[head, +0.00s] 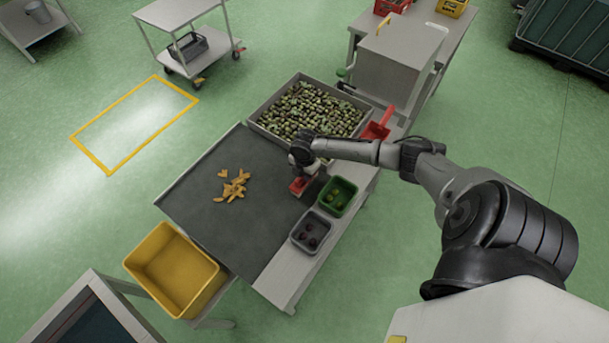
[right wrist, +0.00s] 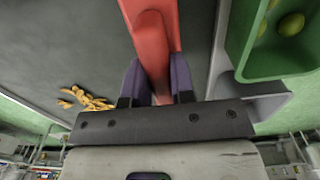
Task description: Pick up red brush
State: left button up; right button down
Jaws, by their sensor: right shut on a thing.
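The red brush (head: 299,187) shows as a small red piece under my right gripper (head: 304,174), over the right side of the grey sorting table. In the right wrist view the red handle (right wrist: 152,40) runs between the two purple fingers of the right gripper (right wrist: 156,82), which are shut on it. The brush's far end runs out of the top of that view, and no bristles show. I cannot tell whether it touches the table top. My left gripper is in neither view.
The dark table top (head: 240,215) bears a pile of yellow-brown leaves (head: 234,186). A green bin (head: 337,196) and a grey bin (head: 311,232) stand close right. An olive crate (head: 310,110) and a red scoop (head: 377,128) lie beyond. A yellow crate (head: 173,270) stands front left.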

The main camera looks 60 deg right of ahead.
jog(key=r, duration=0.3)
jog(key=shift+s+a, duration=0.1)
jog(key=shift+s, duration=0.3)
jog(key=s+a+r, duration=0.2)
jog(key=s+r, duration=0.1)
jog(key=s, duration=0.2)
jog(key=s+a+r+p, duration=0.1)
jog(key=s+r, duration=0.2)
jog(key=s, duration=0.2)
jog(key=shift+a+r, duration=0.15)
jog(key=shift+a, duration=0.25)
